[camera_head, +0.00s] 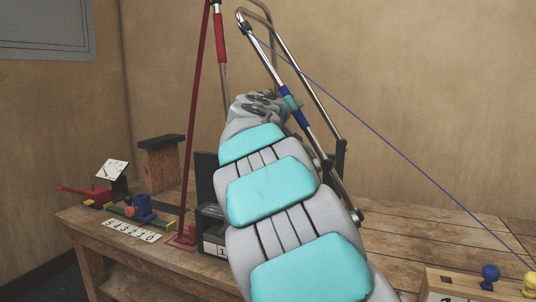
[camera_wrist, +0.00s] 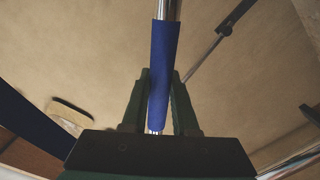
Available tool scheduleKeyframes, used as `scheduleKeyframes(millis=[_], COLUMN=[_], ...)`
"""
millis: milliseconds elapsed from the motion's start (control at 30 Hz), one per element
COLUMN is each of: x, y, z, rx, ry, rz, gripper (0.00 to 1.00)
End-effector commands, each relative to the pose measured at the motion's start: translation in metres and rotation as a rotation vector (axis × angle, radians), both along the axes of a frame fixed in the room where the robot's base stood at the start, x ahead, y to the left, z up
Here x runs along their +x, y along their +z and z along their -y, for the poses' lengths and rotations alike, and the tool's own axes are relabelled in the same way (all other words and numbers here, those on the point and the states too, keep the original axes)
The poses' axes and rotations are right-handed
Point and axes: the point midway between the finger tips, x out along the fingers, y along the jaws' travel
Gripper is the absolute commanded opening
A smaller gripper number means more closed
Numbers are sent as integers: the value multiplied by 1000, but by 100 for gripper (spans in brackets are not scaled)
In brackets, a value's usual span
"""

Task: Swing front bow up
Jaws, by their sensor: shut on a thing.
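A steel bow with a blue sleeve (camera_head: 295,121) rises from the bench and leans up to the left. Its upper end reaches the top of the head view. The sleeve also shows in the wrist view (camera_wrist: 163,62), running between my jaws. My gripper (camera_wrist: 158,100) is shut on this sleeve, one finger on each side. In the head view my grey and teal arm hides most of the gripper and part of the bow's lower end. A thin blue cord (camera_head: 385,138) runs from the bow's top down to the right.
A red post (camera_head: 195,120) and a bar with a red sleeve (camera_head: 219,40) stand left of the bow. The wooden bench (camera_head: 445,235) carries a number strip (camera_head: 132,231) and small coloured parts at left. Blue (camera_head: 489,272) and yellow (camera_head: 531,281) knobs sit at lower right.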

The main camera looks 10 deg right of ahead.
Motion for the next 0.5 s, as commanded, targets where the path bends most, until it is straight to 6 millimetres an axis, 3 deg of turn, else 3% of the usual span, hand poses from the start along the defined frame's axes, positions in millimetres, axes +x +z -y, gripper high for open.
scheduleKeyframes(millis=[500], x=[-11], y=[7], z=[15], rx=[87], ry=[-4], rz=[64], gripper=[0])
